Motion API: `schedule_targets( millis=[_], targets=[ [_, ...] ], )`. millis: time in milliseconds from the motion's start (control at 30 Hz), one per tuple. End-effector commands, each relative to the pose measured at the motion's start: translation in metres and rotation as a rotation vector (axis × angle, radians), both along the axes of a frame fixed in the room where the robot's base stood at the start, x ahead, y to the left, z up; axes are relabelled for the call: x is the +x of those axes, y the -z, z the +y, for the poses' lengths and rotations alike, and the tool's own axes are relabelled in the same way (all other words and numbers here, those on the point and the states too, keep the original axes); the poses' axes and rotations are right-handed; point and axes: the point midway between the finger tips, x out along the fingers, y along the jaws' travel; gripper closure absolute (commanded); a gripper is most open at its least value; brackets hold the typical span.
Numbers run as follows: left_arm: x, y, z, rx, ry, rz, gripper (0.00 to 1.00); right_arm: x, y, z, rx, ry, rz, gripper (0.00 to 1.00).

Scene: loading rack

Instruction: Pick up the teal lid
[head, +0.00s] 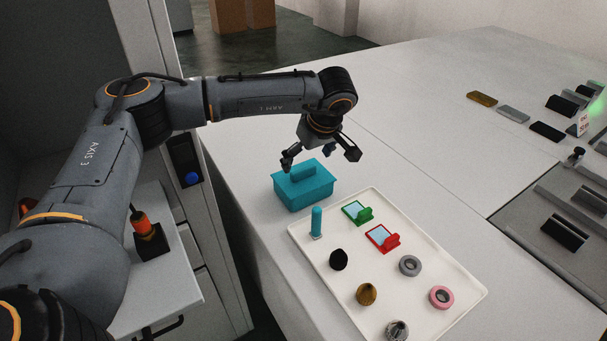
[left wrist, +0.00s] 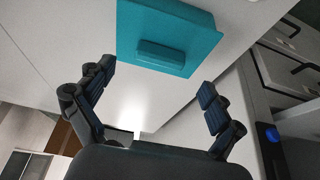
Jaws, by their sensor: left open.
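The teal lid (head: 298,181) sits on top of a teal box (head: 306,198) on the white table, just behind the tray. It has a raised bar handle. In the left wrist view the lid (left wrist: 178,23) and its handle (left wrist: 166,55) show at the top, ahead of the fingers. My left gripper (head: 320,156) is open and empty, pointing down just above and slightly behind the box; its fingers (left wrist: 152,96) are spread in the left wrist view, with bare table between them. My right gripper is not in view.
A white tray (head: 447,316) with a teal cylinder, green and red pieces and several round parts lies in front of the box. Grey fixtures (head: 564,233) and small bars stand at the right. The table behind the box is clear.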

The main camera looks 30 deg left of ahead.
Motion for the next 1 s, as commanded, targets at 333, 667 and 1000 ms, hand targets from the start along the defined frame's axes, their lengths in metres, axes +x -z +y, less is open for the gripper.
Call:
schedule_targets(
  millis=[333,667,1000],
  targets=[
    [0.006,0.033,0.011,0.0,-0.001,0.0,0.08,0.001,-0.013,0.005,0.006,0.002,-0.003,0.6],
    [0.006,0.032,0.01,-0.001,-0.001,0.0,0.4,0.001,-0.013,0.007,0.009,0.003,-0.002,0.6],
    [0.006,0.032,0.01,-0.001,-0.001,0.001,0.67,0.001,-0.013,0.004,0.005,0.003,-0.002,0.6]
  ],
)
